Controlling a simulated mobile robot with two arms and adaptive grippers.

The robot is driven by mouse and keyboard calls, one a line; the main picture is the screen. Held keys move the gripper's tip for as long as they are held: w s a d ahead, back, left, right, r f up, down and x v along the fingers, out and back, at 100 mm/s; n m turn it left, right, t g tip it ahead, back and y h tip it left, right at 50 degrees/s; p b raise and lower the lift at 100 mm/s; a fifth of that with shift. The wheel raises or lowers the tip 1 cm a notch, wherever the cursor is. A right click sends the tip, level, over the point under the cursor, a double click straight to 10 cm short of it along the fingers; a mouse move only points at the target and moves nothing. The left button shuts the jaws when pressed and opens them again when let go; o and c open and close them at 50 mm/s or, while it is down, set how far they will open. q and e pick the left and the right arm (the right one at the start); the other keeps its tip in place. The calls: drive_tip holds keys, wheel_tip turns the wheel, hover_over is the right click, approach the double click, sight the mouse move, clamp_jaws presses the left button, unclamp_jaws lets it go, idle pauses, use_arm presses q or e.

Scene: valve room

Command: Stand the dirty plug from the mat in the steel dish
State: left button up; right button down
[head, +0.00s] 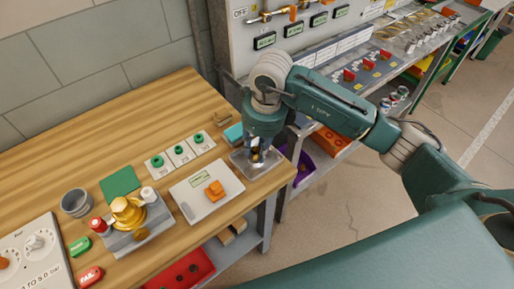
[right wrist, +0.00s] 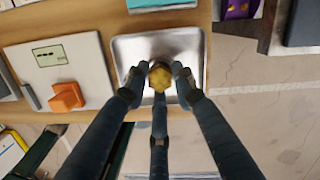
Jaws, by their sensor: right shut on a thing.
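My right gripper (head: 257,150) is over the steel dish (head: 270,169) at the table's right end, fingers pointing down. It is shut on a yellow-brown plug (right wrist: 160,77), which shows between the fingertips in the right wrist view. The shallow dish (right wrist: 130,47) lies beneath the plug and fingers in that view. I cannot tell whether the plug touches the dish floor. In the head view the fingers partly hide the plug. A flat green mat (head: 119,182) lies at the table's left, with nothing on it. My left gripper is not in view.
A pale board with an orange block (head: 215,189) lies left of the dish. A teal block (head: 233,134) is behind the dish. A brass valve (head: 128,212), grey cup (head: 76,202) and tiles with green rings (head: 179,153) stand farther left. The table's edge is close to the dish.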

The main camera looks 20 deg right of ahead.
drive_tip(key=shift+f+b, duration=0.5)
drive_tip(key=shift+b, duration=0.05)
idle(0.5)
drive_tip(key=shift+s+f+b, duration=0.3)
drive_tip(key=shift+f+b, duration=0.05)
idle(0.9)
drive_tip(key=c, duration=1.4)
unclamp_jaws()
drive_tip(key=shift+o, duration=0.2)
drive_tip(key=shift+w, duration=0.15)
drive_tip(key=shift+w+r, duration=0.1)
drive_tip(key=shift+r, duration=0.15)
drive_tip(key=shift+r, duration=0.15)
drive_tip(key=shift+r+p, duration=2.2)
drive_tip(key=shift+r, duration=1.65)
